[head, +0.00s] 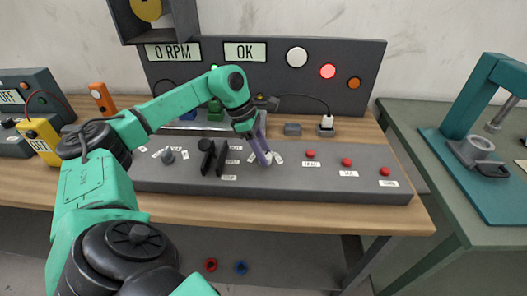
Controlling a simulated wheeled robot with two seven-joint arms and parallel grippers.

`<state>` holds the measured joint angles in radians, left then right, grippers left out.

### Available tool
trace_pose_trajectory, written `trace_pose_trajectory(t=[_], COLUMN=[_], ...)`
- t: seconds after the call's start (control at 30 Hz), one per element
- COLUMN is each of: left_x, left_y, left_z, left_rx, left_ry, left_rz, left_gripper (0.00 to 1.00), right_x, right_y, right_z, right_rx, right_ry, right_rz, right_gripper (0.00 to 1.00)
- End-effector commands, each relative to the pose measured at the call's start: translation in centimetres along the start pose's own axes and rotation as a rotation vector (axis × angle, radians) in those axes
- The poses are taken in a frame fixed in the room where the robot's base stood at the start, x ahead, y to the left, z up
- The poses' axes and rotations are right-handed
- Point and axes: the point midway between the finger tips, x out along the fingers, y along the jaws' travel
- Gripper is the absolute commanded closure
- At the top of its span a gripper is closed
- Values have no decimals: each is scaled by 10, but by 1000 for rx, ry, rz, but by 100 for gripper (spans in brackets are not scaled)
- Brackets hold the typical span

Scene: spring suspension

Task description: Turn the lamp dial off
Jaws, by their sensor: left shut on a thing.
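My left gripper (265,158) reaches in from the left over the dark grey control panel (290,190). Its fingers point down at a small dial on the panel, and it is shut on this dial. The fingers hide most of the dial, and pale labels flank it. I cannot read these labels, so I cannot tell from them whether it is the lamp dial. Another small knob (167,157) with pale labels around it stands at the panel's left. My right gripper is not in view.
Black levers (212,157) stand left of my gripper. Red buttons (347,162) line the panel's right part. The back board (220,72) carries displays reading "0 RPM" and "OK", a pale round lamp (297,57), a bright red lamp (328,71) and an orange one (354,83).

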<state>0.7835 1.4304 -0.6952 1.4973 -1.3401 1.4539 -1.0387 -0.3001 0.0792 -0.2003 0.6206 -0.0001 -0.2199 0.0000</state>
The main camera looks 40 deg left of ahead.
Motion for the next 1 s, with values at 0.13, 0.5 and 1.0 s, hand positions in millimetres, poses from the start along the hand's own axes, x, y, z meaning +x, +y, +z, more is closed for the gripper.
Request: trace_pose_trajectory(t=[0.13,0.5,1.0], left_x=[0,2,0], left_y=[0,-1,-3], left_z=[0,-1,1], left_rx=[-18,-197,-624], left_ry=[0,1,-1], left_rz=[8,83,261], left_gripper=[100,100,100], right_x=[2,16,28], right_y=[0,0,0], right_z=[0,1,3], right_rx=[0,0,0], right_ry=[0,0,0], right_rz=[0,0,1], right_gripper=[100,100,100])
